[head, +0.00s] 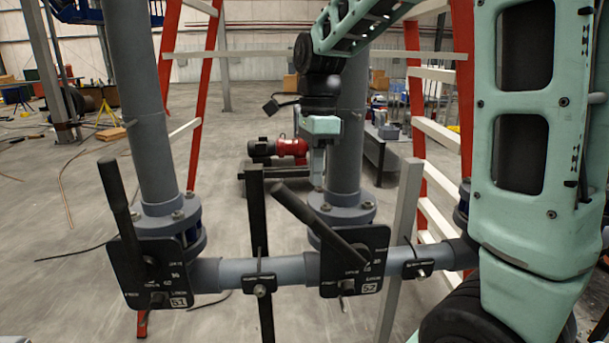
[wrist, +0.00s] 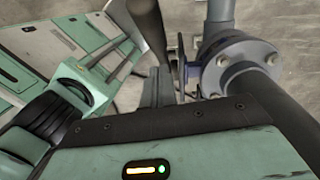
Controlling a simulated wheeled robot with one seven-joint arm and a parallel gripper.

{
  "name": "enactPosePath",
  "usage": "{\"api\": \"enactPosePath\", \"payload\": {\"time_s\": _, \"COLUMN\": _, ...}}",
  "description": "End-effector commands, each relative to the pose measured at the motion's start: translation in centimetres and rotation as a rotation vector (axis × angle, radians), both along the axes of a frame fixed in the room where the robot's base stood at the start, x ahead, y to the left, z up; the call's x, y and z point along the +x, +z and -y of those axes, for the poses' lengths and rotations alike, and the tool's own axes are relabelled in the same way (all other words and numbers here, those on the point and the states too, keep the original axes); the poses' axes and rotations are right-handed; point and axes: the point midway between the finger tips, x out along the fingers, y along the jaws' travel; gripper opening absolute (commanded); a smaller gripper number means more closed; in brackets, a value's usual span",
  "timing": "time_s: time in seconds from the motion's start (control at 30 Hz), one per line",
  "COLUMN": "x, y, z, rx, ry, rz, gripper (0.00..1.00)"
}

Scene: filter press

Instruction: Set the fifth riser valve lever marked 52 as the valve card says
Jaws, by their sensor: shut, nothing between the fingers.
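The valve plate marked 52 (head: 368,268) is a black plate with white lettering below a grey flanged riser (head: 343,180). Its black lever (head: 308,213) slants up and left from the pivot, its free end well left of the plate. My gripper (head: 317,182) points down above and right of the lever's free end, in front of the riser; it is shut and seems apart from the lever. In the wrist view the fingers (wrist: 158,90) are seen close together, with a dark bar (wrist: 148,28) beside them and a grey flange (wrist: 240,62) to the right. I see no separate valve card.
A plate marked 51 (head: 180,272) with a lever (head: 118,200) tilted up and left stands to the left. A dark post (head: 255,215) and a light post (head: 403,225) flank plate 52. A horizontal grey pipe (head: 230,272) joins the risers. Red-framed ladders (head: 200,100) stand behind.

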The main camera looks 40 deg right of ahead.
Motion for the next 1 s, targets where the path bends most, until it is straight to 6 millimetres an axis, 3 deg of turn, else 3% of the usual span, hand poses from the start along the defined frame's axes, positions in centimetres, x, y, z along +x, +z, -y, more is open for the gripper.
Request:
{"api": "enactPosePath", "payload": {"time_s": 0.23, "x": 0.8, "y": -1.6, "z": -2.0, "rx": 0.0, "ry": 0.004, "rz": -0.001, "gripper": 0.0}}
{"api": "enactPosePath", "payload": {"time_s": 0.73, "x": 1.2, "y": -2.1, "z": -2.6, "rx": -0.014, "ry": 0.005, "rz": -0.012, "gripper": 0.0}}
{"api": "enactPosePath", "payload": {"time_s": 1.0, "x": 3.0, "y": -4.6, "z": -5.4, "rx": -0.151, "ry": 0.01, "rz": -0.107, "gripper": 0.0}}
